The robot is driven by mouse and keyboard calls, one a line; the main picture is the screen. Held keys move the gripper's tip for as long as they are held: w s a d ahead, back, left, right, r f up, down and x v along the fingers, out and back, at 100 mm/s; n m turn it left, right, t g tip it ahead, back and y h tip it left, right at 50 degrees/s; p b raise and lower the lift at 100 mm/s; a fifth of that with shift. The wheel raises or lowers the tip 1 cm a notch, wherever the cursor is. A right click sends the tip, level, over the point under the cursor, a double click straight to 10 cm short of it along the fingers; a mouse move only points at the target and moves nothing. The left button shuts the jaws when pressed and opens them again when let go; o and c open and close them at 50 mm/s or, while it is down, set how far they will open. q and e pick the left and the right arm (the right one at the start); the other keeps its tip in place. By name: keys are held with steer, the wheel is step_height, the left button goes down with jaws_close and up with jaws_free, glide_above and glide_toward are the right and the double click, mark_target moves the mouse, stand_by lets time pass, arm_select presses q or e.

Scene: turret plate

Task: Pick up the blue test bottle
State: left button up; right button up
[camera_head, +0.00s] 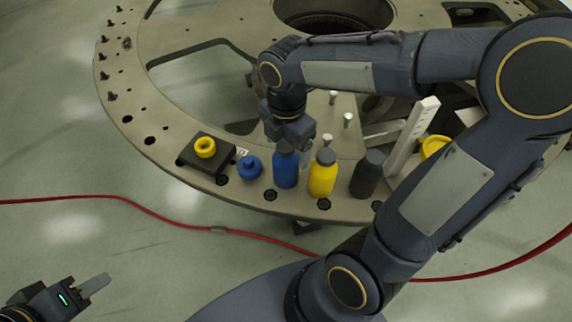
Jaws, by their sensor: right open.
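The blue test bottle (286,168) stands upright on the round turret plate (232,190), near its front edge. My right gripper (292,145) is right over the bottle's top, pointing down. Its jaws are open around or just above the cap, which they partly hide; I cannot tell whether they touch it.
A yellow bottle (323,175) and a dark bottle (367,175) stand close to the right. A blue round piece (249,167) and a black block (207,155) with a yellow ring (204,147) are to the left. A red cable (130,202) lies on the floor.

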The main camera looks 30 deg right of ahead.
steer(key=f, duration=0.5)
steer(key=shift+w+f, duration=0.2)
steer(key=shift+f, duration=0.05)
steer(key=c, duration=1.4)
